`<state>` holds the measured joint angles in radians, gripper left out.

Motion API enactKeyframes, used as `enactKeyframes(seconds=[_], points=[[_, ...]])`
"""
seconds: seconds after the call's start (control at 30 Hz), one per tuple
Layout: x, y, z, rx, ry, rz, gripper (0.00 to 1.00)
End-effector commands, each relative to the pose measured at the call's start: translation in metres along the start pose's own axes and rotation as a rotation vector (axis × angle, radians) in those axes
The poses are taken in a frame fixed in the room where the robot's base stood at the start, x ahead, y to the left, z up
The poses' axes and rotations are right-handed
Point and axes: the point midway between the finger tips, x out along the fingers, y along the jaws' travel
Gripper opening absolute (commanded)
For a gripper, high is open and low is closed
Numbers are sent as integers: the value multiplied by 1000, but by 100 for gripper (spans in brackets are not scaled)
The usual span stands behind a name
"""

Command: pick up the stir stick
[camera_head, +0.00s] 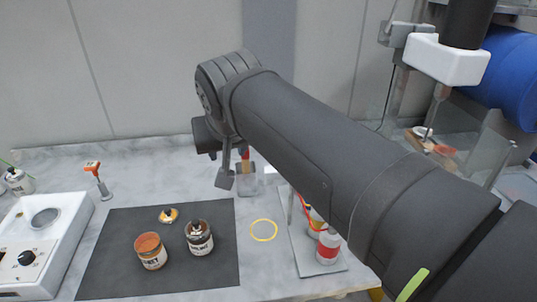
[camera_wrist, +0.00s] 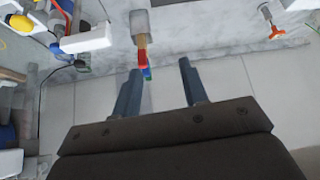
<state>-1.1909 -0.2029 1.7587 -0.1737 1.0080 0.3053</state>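A grey cup (camera_head: 246,181) stands on the bench beyond the mat, with a red-tipped stick (camera_head: 245,157) upright in it. In the wrist view the cup (camera_wrist: 140,24) is at the top, and a wooden-looking stick with a red end (camera_wrist: 142,60) sticks out toward my gripper. Blue and green ends show just beside it; I cannot tell which is the stir stick. My gripper (camera_wrist: 160,68) is open and empty, its left finger close to the stick ends in the picture. In the head view my gripper (camera_head: 225,178) points down just left of the cup, partly hidden by my arm.
A tray (camera_head: 300,262) holds a red bottle (camera_head: 328,246). A white dial device (camera_head: 50,240) stands left.

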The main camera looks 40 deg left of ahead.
Motion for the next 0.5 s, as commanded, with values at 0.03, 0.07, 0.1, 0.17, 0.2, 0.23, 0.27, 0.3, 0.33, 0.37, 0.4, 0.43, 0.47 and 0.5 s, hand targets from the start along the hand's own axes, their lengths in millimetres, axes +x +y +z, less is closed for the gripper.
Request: enactKeyframes(seconds=[0.03,0.07,0.1,0.17,0.2,0.23,0.27,0.3,0.33,0.37,0.4,0.43,0.47,0.5], points=[[5,4,-13,115,-28,13,40],[7,6,-20,190,-45,22,40],[10,8,-29,292,-66,34,40],[15,12,-41,442,-96,53,40],[18,16,-50,542,-115,69,40],[21,18,-56,616,-129,82,40],[24,21,-62,691,-142,95,40],[28,24,-70,790,-159,113,40],[31,27,-75,864,-172,129,40],[34,30,-81,938,-184,145,40],[39,34,-88,1036,-198,168,40],[42,37,-93,1108,-208,185,40],[45,40,-98,1178,-218,203,40],[49,44,-104,1265,-229,226,40]])
